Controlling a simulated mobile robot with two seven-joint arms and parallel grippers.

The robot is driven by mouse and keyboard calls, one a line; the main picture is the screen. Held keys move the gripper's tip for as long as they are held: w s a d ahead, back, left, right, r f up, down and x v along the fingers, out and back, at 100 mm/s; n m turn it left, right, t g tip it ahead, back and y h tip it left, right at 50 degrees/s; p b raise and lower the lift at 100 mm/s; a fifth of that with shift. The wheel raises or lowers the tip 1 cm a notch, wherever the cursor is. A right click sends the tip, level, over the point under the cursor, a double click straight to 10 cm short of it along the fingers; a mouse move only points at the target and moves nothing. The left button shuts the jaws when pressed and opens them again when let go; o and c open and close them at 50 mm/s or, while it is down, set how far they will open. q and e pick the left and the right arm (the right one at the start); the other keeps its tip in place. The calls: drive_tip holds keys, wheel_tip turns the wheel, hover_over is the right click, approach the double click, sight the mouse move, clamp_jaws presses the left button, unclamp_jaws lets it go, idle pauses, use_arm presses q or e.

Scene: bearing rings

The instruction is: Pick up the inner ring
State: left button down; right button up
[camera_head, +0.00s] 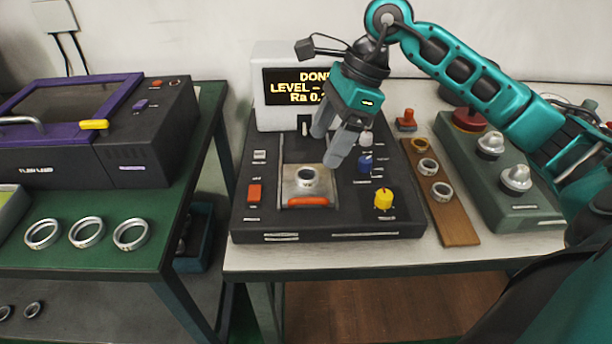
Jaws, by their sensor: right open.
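A small silver ring (306,178), which looks like an inner ring, sits on the light square plate (303,187) of the dark machine in the middle. My right gripper (330,147) hangs just above and to the right of this ring. Its grey fingers point down and are apart, with nothing visible between them. Two more small silver rings, one nearer the back (428,166) and one nearer the front (442,191), lie on a wooden strip at the right. A brass-coloured ring (418,146) lies behind them. My left gripper is not in view.
Three larger silver rings (86,232) lie on the green table at the left, before a black and purple machine (95,128). The dark machine (330,222) has a display behind and a yellow knob (384,198) at right. A grey-green box with silver knobs (514,180) stands further right.

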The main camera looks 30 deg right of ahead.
sight(308, 177)
drive_tip(key=shift+w+a+f, duration=0.1)
drive_tip(key=shift+a+f, duration=0.15)
drive_tip(key=shift+f, duration=0.4)
drive_tip(key=x, duration=0.5)
drive_tip(key=shift+w+d+f, duration=0.1)
drive_tip(key=shift+w+d, duration=0.1)
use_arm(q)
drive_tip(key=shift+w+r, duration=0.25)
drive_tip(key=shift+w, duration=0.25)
use_arm(e)
drive_tip(key=c, duration=1.2)
drive_tip(key=shift+o, duration=0.2)
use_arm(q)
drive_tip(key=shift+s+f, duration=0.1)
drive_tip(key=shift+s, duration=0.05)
